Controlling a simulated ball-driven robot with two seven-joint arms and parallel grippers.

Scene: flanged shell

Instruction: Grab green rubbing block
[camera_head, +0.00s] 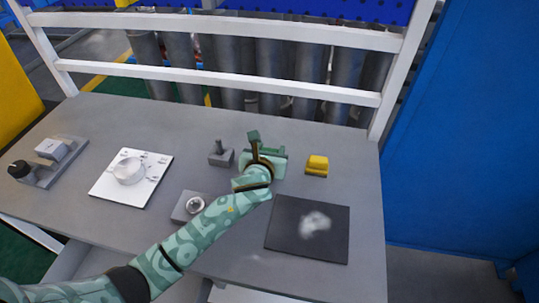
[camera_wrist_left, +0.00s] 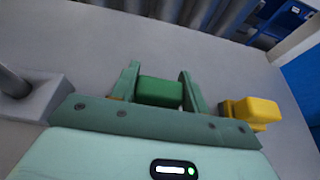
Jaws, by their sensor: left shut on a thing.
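The green rubbing block (camera_wrist_left: 159,92) sits between the two fingers of my left gripper (camera_wrist_left: 160,88) in the left wrist view. The fingers are shut on its two sides. In the head view my left gripper (camera_head: 267,153) is over the back middle of the grey table, and I cannot clearly make out the block there. Whether the block still touches the table is hard to tell. My right gripper is in neither view.
A yellow block (camera_head: 317,165) is close on the right, and a grey block with a peg (camera_head: 220,155) close on the left. A black mat (camera_head: 283,243) with a white patch lies in front. A white plate (camera_head: 112,193) with a round part, a grey ringed block (camera_head: 183,212) and a knobbed fixture (camera_head: 45,175) stand left.

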